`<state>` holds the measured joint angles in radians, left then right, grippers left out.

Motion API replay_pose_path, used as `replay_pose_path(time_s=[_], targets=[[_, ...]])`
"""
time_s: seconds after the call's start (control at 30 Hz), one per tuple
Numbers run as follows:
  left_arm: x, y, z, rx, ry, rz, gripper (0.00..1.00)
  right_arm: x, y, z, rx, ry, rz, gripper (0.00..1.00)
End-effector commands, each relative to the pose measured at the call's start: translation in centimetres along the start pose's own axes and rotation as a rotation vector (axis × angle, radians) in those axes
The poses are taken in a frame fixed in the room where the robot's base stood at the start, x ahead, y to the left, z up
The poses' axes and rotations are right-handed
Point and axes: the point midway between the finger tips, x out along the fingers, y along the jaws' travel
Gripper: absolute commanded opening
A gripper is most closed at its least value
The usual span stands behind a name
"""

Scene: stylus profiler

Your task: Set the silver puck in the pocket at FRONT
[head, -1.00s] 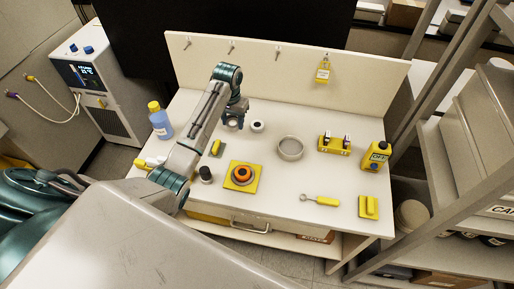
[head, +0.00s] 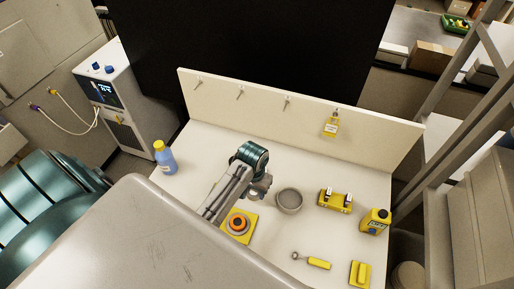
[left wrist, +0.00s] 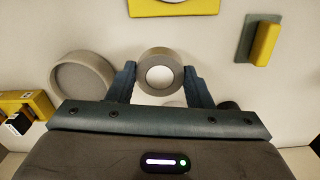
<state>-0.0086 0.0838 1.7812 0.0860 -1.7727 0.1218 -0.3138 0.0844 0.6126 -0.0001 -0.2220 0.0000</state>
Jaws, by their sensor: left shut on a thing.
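My left gripper (head: 262,190) is over the table between the round grey dish (head: 289,200) and the yellow plate (head: 251,231). In the left wrist view its fingers (left wrist: 159,82) are shut on a round grey puck (left wrist: 159,55) with a pale centre, which I take for the silver puck. The head view hides the puck behind the gripper. The dish also shows left of the fingers in the left wrist view (left wrist: 82,68). An orange and dark round piece (head: 238,223) sits on the yellow plate. I cannot tell which spot is the FRONT pocket.
A yellow twin-post holder (head: 335,201) and a yellow meter (head: 376,221) stand at the right. A yellow-handled ring tool (head: 318,263) and a yellow block (head: 360,274) lie in front. A blue bottle (head: 165,158) stands at the left. A pegged back panel (head: 300,115) closes the rear.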

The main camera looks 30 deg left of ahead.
Motion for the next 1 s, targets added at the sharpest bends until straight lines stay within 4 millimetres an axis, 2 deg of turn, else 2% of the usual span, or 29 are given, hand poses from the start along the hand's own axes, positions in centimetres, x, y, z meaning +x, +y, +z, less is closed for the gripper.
replay_pose_path(time_s=[0.17,0.3,0.43,0.57,0.77,0.8,0.9,1.0], targets=[[1.6,0.0,0.0,0.000,-0.002,0.000,0.05,-0.7,-0.5,0.0,0.002,-0.001,-0.006,0.52],[3.7,0.0,-0.1,-0.001,-0.002,0.000,0.05,-1.2,-0.8,-1.9,0.005,0.023,-0.009,0.52],[4.8,0.0,-0.1,-0.001,0.000,-0.001,0.05,-1.4,-0.7,-3.1,0.006,0.041,-0.009,0.52],[4.9,0.0,-0.1,0.000,0.002,-0.001,0.05,-1.3,-0.7,-3.0,0.005,0.038,-0.008,0.52],[5.2,0.0,-0.1,0.000,0.001,0.000,0.05,-1.3,-0.3,-1.7,0.003,0.022,-0.005,0.52],[5.2,0.0,-0.1,0.000,0.002,0.000,0.50,-1.3,-0.3,-1.5,0.002,0.019,-0.004,0.52],[5.2,0.0,-0.1,0.000,0.002,0.000,0.68,-1.3,-0.1,-1.2,0.002,0.016,-0.002,0.52],[5.2,0.0,-0.1,0.000,0.001,0.000,0.68,-1.3,0.0,-1.3,0.001,0.016,-0.001,0.52]])
